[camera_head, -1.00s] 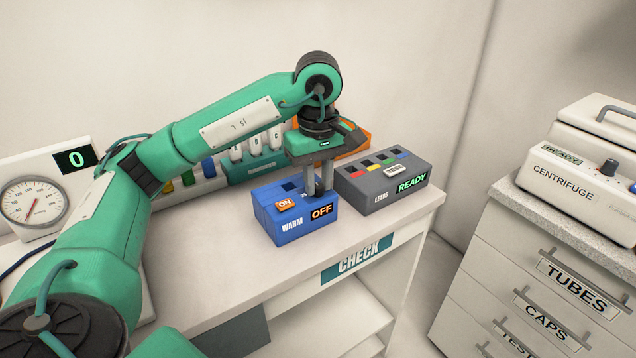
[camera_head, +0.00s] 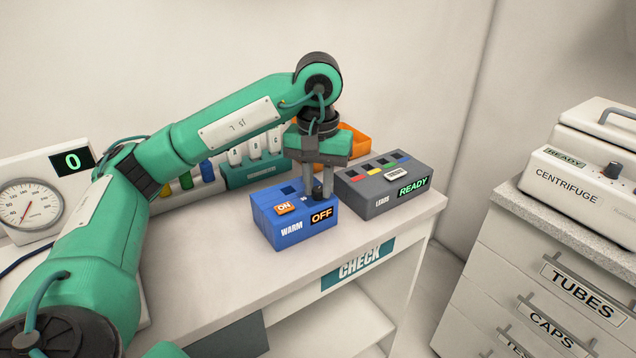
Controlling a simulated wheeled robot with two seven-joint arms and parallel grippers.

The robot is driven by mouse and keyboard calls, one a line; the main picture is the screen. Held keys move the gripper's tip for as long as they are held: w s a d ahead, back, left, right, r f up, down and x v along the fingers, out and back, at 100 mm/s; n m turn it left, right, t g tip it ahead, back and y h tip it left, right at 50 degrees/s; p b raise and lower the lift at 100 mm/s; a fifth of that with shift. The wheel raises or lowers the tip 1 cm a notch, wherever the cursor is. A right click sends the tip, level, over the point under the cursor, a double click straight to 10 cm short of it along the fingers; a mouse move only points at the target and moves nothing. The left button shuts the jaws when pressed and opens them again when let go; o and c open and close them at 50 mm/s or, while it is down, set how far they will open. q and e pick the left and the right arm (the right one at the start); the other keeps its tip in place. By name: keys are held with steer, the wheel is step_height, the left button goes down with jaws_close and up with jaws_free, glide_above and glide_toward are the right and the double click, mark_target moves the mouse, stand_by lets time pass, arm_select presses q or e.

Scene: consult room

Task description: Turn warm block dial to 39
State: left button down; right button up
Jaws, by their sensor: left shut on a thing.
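The blue warm block (camera_head: 290,222) stands on the white check table. It bears the word WARM, an orange ON button (camera_head: 284,208) and a display reading OFF (camera_head: 321,216). My left gripper (camera_head: 318,190) points straight down over the block's right part. Its fingers are shut on the small dark dial (camera_head: 317,191) on the block's top. The fingers hide most of the dial, and I cannot read its setting. My right gripper is not in view.
A grey LEADS box (camera_head: 385,185) reading READY stands close to the right of the block. Behind are a teal rack (camera_head: 250,174) and an orange tray (camera_head: 352,141). A gauge (camera_head: 29,208) is at left. A centrifuge (camera_head: 580,185) stands on the drawer cabinet at right.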

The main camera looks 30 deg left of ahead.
mark_target(318, 189)
arm_select(q)
steer(key=shift+m, duration=0.3)
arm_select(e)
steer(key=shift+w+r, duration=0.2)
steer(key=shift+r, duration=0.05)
arm_select(q)
steer(key=c, duration=1.3)
jaws_free()
steer(key=shift+o, duration=0.2)
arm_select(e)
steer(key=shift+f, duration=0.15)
arm_select(q)
steer(key=shift+r, duration=0.25)
step_height(318, 189, up, 13)
steer(key=p, duration=0.4)
steer(key=shift+r, duration=0.15)
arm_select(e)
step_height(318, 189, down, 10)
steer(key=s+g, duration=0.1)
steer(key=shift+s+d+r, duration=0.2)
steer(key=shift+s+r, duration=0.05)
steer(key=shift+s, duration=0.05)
